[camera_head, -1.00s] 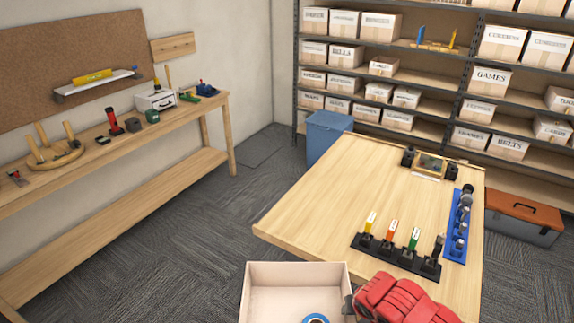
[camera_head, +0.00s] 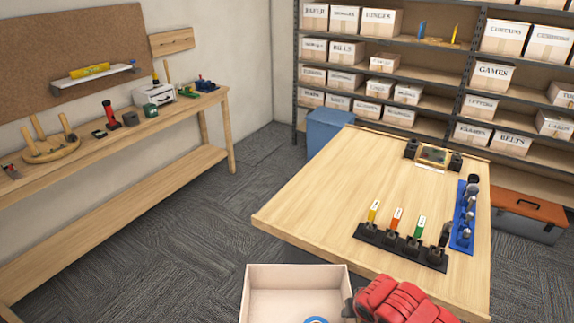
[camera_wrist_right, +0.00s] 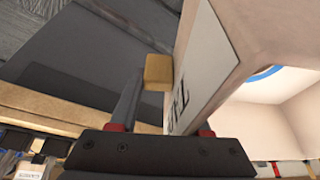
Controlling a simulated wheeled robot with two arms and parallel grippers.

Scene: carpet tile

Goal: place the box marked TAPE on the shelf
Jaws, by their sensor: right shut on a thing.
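The open cream box (camera_head: 298,279) is at the bottom of the head view, with part of a blue ring (camera_head: 316,320) inside. My right gripper (camera_head: 349,308), on its red arm, is shut on the box's right wall. In the right wrist view the box (camera_wrist_right: 265,30) fills the right side, and a white label (camera_wrist_right: 200,72) with partly hidden dark letters, apparently TAPE, shows beside the finger pad. The shelf unit (camera_head: 467,75) stands along the back wall, apart from the box. My left gripper is not in view.
A wooden table (camera_head: 330,190) stands between the box and the shelf, carrying a black rack (camera_head: 400,247) and a blue tool holder (camera_head: 463,232). A blue bin (camera_head: 328,132) and a toolbox (camera_head: 527,217) stand on the floor. A workbench (camera_head: 110,150) runs along the left. Carpet (camera_head: 185,255) is clear between them.

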